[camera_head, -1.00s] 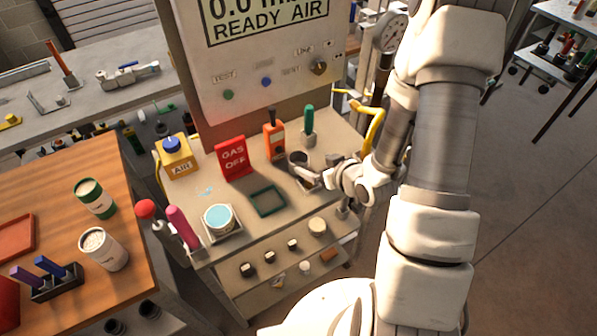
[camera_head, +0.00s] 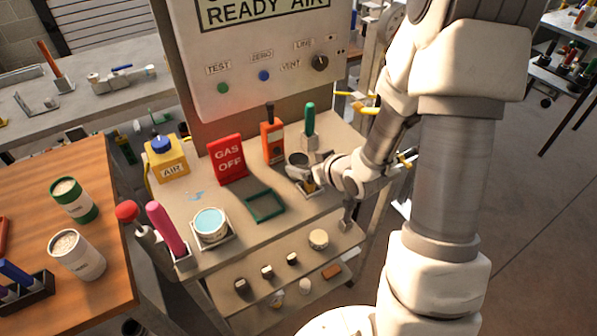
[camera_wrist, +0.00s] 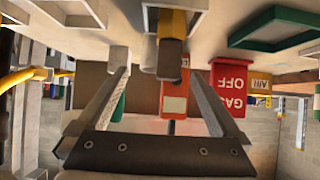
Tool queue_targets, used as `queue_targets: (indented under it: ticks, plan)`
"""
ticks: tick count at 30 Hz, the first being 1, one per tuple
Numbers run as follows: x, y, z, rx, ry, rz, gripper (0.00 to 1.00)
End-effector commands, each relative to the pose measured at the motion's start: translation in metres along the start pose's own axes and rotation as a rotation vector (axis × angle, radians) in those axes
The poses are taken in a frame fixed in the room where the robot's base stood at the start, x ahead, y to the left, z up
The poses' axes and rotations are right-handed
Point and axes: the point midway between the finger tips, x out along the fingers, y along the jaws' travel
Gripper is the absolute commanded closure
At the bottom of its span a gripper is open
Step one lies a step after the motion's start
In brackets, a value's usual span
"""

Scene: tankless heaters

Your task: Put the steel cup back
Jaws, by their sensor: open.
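I cannot tell from the head view whether the cup touches a finger. In the wrist view my gripper (camera_wrist: 160,80) is open, with its two fingers apart. A grey-ended yellow piece (camera_wrist: 171,55) shows between and beyond them, in a square holder. I cannot make out a round cup there.
An orange instrument (camera_head: 272,142), a green-handled tool (camera_head: 309,122) and a red GAS OFF sign (camera_head: 227,160) stand close behind. A green-rimmed tray (camera_head: 265,206) lies left of my gripper. A white tub (camera_head: 210,224) and a pink handle (camera_head: 166,229) stand farther left. A panel rises behind.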

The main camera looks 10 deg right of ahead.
Motion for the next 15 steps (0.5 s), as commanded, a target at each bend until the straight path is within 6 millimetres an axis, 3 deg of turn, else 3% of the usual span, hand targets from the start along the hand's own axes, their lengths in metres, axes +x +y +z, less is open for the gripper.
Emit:
queue_targets:
  ticks: [15]
  plan:
    - [0.054, -0.001, 0.0, 0.0, 0.001, 0.0, 0.0]
